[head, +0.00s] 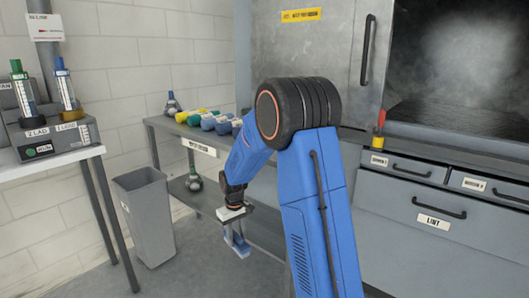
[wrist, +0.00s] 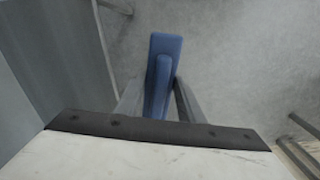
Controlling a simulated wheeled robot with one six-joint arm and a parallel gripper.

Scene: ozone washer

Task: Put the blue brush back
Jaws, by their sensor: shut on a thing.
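My gripper (head: 236,236) hangs low in front of the grey shelf unit in the head view, fingers pointing down. It is shut on the blue brush (wrist: 163,66). In the wrist view the brush is a long blue block with a narrower raised blue part between the two grey fingers.
A shelf unit (head: 207,144) carries several coloured items, green, yellow and blue, partly behind my arm. A cabinet with drawers (head: 430,215) stands at right. Grey floor is open near the bin.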

